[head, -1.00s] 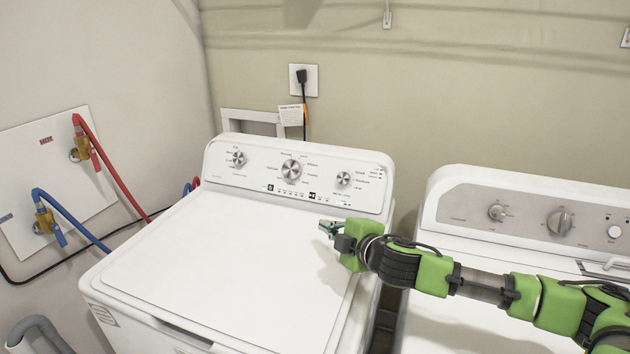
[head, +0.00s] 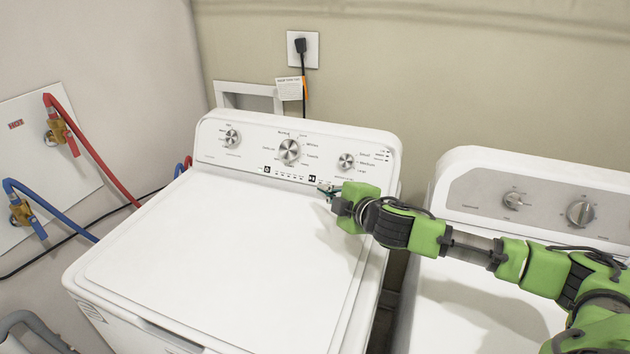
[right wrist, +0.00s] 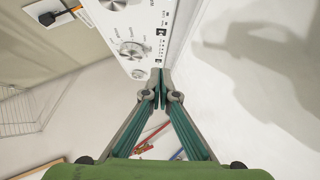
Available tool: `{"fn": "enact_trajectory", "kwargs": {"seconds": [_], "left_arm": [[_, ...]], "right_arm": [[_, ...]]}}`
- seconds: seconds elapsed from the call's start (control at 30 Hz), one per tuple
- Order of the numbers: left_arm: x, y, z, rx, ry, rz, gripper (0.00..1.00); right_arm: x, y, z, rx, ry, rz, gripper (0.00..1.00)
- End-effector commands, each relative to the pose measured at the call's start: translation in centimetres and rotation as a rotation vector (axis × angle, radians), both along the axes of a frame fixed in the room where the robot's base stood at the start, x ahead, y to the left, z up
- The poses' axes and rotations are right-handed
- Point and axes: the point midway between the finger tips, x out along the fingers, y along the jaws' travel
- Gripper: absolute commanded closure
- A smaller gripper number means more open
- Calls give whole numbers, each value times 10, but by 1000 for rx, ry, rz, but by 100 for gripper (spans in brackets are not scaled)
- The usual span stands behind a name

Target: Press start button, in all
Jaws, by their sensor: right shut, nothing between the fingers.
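The white washer's control panel (head: 222,150) carries three silver knobs and a row of small black marks along its lower edge. One black-and-white button mark (head: 312,178) is just left of my right gripper (head: 326,190). The right gripper is shut and empty, close to the panel's lower edge above the lid. In the right wrist view its fingertips (right wrist: 161,88) meet beside the panel (right wrist: 155,18) and its button mark (right wrist: 161,34). I cannot tell whether the tips touch the panel. My left gripper is not in view.
The washer lid (head: 210,260) is closed and bare. A dryer (head: 500,165) with a grey panel stands at the right, partly behind my right arm. Red (head: 95,160) and blue (head: 55,212) hoses run at the left. A black plug and cord hang on the wall behind.

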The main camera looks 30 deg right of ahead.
Motion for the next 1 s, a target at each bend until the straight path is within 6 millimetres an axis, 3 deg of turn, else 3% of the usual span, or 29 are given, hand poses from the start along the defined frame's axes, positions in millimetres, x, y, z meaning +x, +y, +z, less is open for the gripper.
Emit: {"fn": "enact_trajectory", "kwargs": {"seconds": [0.57,0.7,1.0], "left_arm": [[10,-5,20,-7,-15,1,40],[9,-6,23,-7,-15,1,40],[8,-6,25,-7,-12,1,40]], "right_arm": [[85,1,-25,-1,0,0,100],[95,-14,-34,-2,1,-1,100],[105,-26,-43,-1,0,0,100]]}}
